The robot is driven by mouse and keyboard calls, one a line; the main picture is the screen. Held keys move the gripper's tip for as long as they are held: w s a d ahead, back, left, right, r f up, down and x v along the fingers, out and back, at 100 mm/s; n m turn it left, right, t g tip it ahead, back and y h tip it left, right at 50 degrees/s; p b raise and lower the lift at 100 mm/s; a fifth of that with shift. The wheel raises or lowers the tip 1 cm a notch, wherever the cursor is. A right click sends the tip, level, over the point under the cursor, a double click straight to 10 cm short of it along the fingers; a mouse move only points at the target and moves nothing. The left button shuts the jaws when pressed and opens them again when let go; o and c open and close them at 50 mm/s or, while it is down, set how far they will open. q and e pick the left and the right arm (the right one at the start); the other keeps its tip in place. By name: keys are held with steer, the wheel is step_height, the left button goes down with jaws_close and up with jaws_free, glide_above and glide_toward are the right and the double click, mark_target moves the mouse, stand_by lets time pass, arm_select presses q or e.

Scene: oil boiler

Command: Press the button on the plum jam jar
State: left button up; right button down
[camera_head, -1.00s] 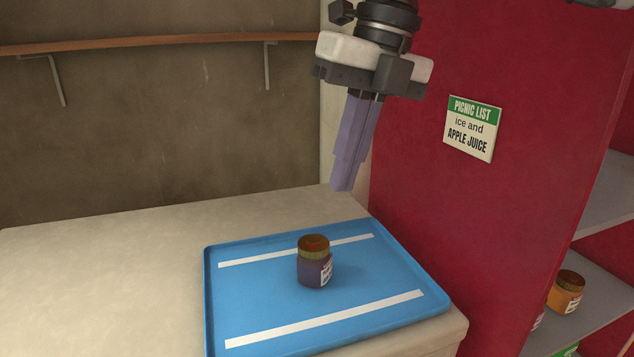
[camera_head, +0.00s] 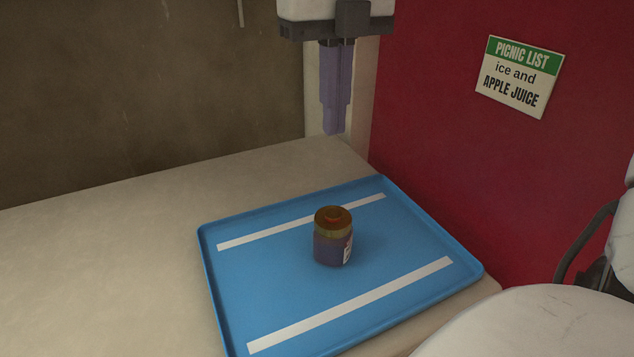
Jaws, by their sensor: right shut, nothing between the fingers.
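The plum jam jar (camera_head: 331,247) stands upright on the blue tray (camera_head: 228,300), between its two white stripes. It has purple contents, a label on its right side and a brown-gold lid. A reddish round button (camera_head: 333,215) sits in the middle of the lid. My right gripper (camera_head: 334,132) is shut and empty. Its purple fingers point down, above and beyond the jar in the picture, apart from it. My left gripper is not in view.
The tray lies on a pale counter (camera_head: 100,257). A red panel (camera_head: 440,150) with a picnic list sign (camera_head: 518,77) rises at the right. A brown wall stands behind. A white rounded part, likely mine, fills the lower right.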

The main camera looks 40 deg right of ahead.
mark_target(333, 211)
steer(key=f, duration=1.4)
steer(key=shift+s, duration=0.25)
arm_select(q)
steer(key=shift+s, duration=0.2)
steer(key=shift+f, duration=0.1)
